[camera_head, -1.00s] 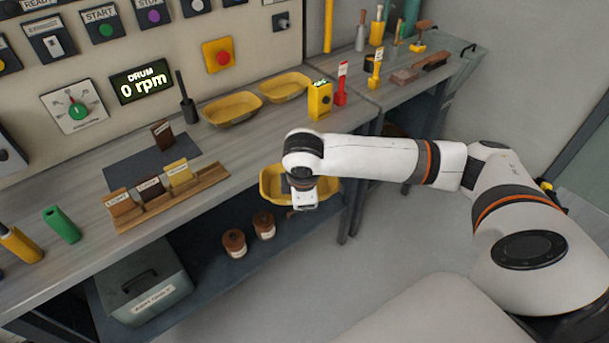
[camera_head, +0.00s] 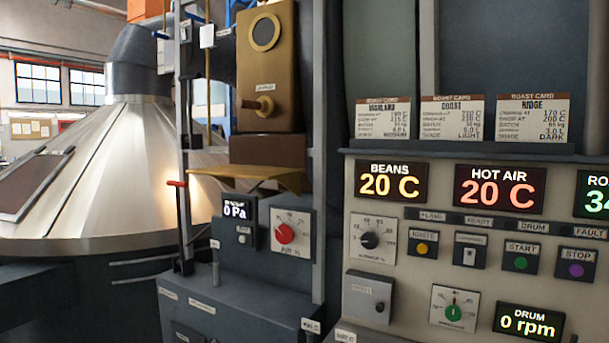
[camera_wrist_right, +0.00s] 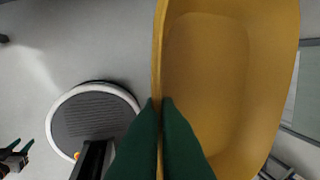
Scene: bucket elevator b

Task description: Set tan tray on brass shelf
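The tan tray (camera_wrist_right: 225,75) fills the right of the right wrist view as a deep, empty, yellow-brown dish. My right gripper (camera_wrist_right: 162,105) has its dark green fingers on either side of the tray's near rim and is shut on it. The tray and right gripper are outside the head view. The brass shelf (camera_head: 250,178) is a thin plate on the machine left of centre in the head view, below a brown block and a brass housing. Nothing shows on it. My left gripper (camera_wrist_right: 20,148) is small at the lower left of the right wrist view, its green tips apart.
A vertical post (camera_head: 184,150) with a red handle stands left of the shelf. A pressure display (camera_head: 238,215) and red air knob (camera_head: 285,233) sit below it. The control panel (camera_head: 430,280) is to the right, a metal cone (camera_head: 110,170) to the left.

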